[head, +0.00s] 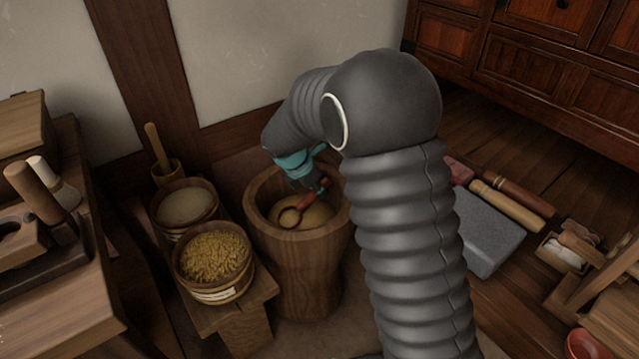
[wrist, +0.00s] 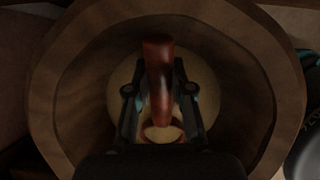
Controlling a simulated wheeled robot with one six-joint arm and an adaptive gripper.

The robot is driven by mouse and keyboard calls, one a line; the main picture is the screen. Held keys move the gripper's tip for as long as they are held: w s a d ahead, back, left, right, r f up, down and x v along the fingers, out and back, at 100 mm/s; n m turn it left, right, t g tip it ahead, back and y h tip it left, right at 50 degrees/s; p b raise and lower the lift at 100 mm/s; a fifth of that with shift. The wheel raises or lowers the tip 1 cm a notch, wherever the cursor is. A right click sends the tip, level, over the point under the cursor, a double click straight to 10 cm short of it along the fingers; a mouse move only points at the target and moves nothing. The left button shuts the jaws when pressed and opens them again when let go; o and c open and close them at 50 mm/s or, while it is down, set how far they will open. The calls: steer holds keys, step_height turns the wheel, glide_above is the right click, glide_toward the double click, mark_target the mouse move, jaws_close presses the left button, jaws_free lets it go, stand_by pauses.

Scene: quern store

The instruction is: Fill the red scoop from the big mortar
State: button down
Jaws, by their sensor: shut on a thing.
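The big mortar (head: 300,262) is a tall wooden vessel standing on the floor in the middle of the head view; its round rim (wrist: 52,100) fills the wrist view. Pale grain or meal (head: 318,214) lies inside it. My gripper (head: 318,187) reaches into the mortar's mouth and is shut on the handle of the red scoop (head: 290,217). The scoop's round bowl is low in the mortar, at or just over the pale contents; I cannot tell whether it touches. In the wrist view the red handle (wrist: 158,75) stands between the fingers, and the bowl is partly hidden.
Left of the mortar, a tub of yellow grain (head: 214,256) and a tub of pale meal (head: 186,206) stand on a low wooden bench (head: 262,288). A grey stone slab (head: 487,232) and wooden rollers (head: 505,206) lie on the floor at right. A red bowl (head: 584,345) is bottom right.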

steer(key=shift+w+d+r+p, duration=0.15)
steer(key=shift+r+p, duration=0.5)
steer(key=shift+p, duration=0.65)
steer(key=shift+d+r+g+y+p, duration=0.1)
steer(key=shift+r+g+y+p, duration=0.25)
steer(key=shift+p, duration=0.45)
steer(key=p, duration=0.1)
steer(key=r+p, duration=0.1)
steer(key=y+p, duration=0.1)
steer(key=shift+w+d+r+g, duration=0.25)
steer(key=shift+r, duration=0.1)
steer(key=shift+w+d+r+g+y, duration=0.1)
steer(key=shift+w+d+g+y, duration=0.1)
steer(key=shift+g+y, duration=0.3)
steer(key=shift+r+y, duration=0.2)
steer(key=shift+y, duration=0.05)
steer(key=shift+g+y, duration=0.4)
steer(key=shift+r, duration=2.7)
steer(key=shift+s, duration=0.1)
